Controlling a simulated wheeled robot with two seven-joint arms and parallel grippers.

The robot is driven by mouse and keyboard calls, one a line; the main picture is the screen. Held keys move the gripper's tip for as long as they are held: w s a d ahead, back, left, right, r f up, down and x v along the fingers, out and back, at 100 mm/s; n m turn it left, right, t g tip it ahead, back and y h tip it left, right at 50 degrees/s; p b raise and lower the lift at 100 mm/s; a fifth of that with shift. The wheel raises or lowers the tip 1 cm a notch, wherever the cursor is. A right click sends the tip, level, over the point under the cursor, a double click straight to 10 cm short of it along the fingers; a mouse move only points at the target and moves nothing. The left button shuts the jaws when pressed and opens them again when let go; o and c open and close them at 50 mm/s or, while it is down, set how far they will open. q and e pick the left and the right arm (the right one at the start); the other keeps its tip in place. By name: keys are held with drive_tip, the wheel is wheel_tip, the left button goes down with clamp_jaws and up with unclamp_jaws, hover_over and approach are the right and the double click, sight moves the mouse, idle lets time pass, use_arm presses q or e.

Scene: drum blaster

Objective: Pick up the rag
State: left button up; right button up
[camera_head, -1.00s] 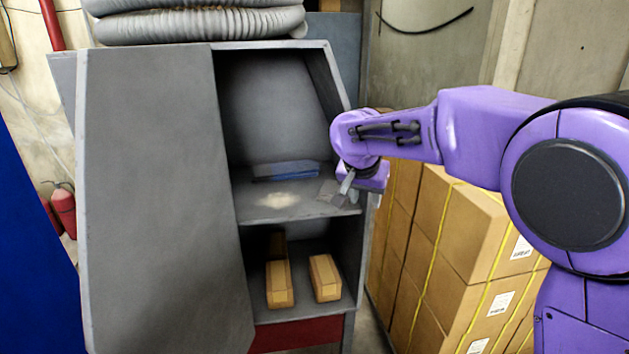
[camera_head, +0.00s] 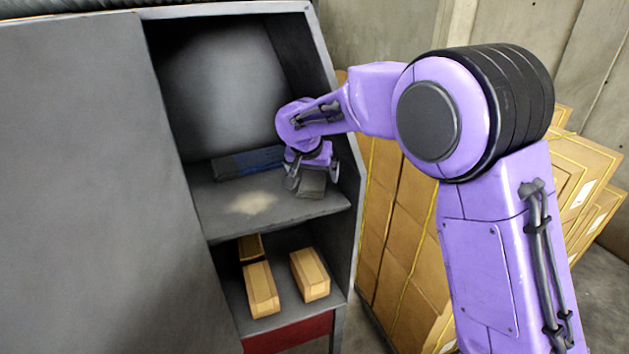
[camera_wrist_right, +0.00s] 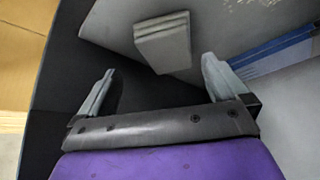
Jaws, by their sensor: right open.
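The rag (camera_head: 313,184) looks like a grey folded cloth lying flat on the upper shelf (camera_head: 225,202) of the cabinet, near its right side. In the right wrist view the rag (camera_wrist_right: 163,42) lies ahead of the fingertips, roughly between them and a little apart from them. My right gripper (camera_head: 312,177) is inside the upper compartment above the shelf, at the rag. Its two fingers are spread and empty, as the wrist view (camera_wrist_right: 158,68) shows. My left gripper is out of view.
A dark blue flat object (camera_head: 248,162) lies at the back of the upper shelf. A pale dusty patch (camera_head: 253,201) marks the shelf. Wooden blocks (camera_head: 261,290) lie on the lower shelf. The cabinet's right wall (camera_head: 335,120) is close to my gripper. Cardboard boxes (camera_head: 400,225) stand to the right.

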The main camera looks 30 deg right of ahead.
sight(312, 180)
drive_tip(key=w+f, duration=0.2)
drive_tip(key=w+d+f+p, duration=0.1)
drive_tip(key=w+f, duration=0.1)
drive_tip(key=shift+d+f+p, duration=0.15)
drive_tip(key=shift+f+p, duration=0.15)
drive_tip(key=shift+s+r, duration=0.1)
drive_tip(key=shift+s, duration=0.3)
drive_tip(key=shift+s+r, duration=0.1)
drive_tip(key=shift+s, duration=0.1)
drive_tip(key=shift+c, duration=0.9)
drive_tip(key=c, duration=0.9)
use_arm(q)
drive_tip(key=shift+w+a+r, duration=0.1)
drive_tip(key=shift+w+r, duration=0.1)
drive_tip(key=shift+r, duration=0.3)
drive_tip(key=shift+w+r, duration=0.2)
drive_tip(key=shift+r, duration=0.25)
use_arm(e)
drive_tip(key=shift+o, duration=0.2)
drive_tip(key=shift+w, duration=0.1)
